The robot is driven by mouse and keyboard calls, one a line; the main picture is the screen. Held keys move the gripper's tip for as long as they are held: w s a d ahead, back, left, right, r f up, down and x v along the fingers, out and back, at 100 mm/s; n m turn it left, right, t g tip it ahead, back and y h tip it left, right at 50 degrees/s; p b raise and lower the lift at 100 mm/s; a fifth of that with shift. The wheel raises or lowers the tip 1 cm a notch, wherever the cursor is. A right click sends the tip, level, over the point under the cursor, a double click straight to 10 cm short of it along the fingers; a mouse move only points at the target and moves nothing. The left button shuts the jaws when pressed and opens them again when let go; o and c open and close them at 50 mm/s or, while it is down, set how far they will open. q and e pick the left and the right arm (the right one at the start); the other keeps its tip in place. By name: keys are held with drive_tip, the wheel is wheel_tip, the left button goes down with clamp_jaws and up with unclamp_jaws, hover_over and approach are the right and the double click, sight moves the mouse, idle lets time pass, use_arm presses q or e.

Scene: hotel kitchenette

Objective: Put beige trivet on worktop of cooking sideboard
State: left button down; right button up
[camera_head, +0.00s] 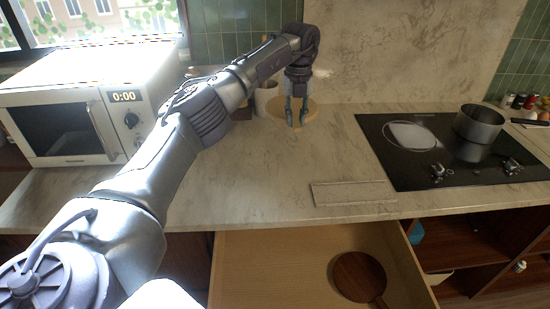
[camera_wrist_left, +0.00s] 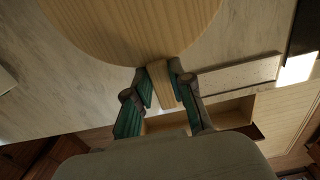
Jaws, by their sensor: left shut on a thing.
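The beige trivet is a round, light wooden board (camera_head: 276,107) with a short handle, at the back of the marble worktop (camera_head: 230,185) near the wall. My left gripper (camera_head: 296,118) points down and is shut on its handle. In the left wrist view the trivet (camera_wrist_left: 135,25) fills the upper part, with its handle between the fingers (camera_wrist_left: 160,80). The trivet is over the worktop; I cannot tell whether it touches it. My right gripper is out of view.
A white microwave (camera_head: 90,105) stands at left and a black hob (camera_head: 455,150) with a pot (camera_head: 479,122) at right. A pale flat panel (camera_head: 353,193) lies near the front edge. Below, an open drawer (camera_head: 265,270) holds a dark round board (camera_head: 358,276). The middle worktop is clear.

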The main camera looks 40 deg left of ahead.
use_arm(q)
wheel_tip(320, 180, down, 3)
drive_tip(key=shift+w+a+r+b, duration=0.1)
drive_tip(key=shift+w+r+b, duration=0.1)
drive_tip(key=shift+b, duration=0.45)
drive_tip(key=shift+s+a+f, duration=0.2)
drive_tip(key=shift+a+f, duration=0.05)
drive_tip(key=p, duration=0.3)
hover_over(257, 171)
wheel_tip(257, 171, down, 6)
drive_tip(key=shift+f, duration=0.15)
wheel_tip(257, 171, down, 4)
drive_tip(key=shift+r+p, duration=0.1)
drive_tip(key=shift+p, duration=0.45)
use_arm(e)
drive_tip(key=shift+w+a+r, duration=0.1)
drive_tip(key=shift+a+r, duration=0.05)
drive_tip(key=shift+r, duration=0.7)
use_arm(q)
drive_tip(key=shift+s+f, duration=0.1)
drive_tip(key=shift+f, duration=0.15)
drive_tip(key=c, duration=1)
unclamp_jaws()
drive_tip(key=shift+r, duration=0.1)
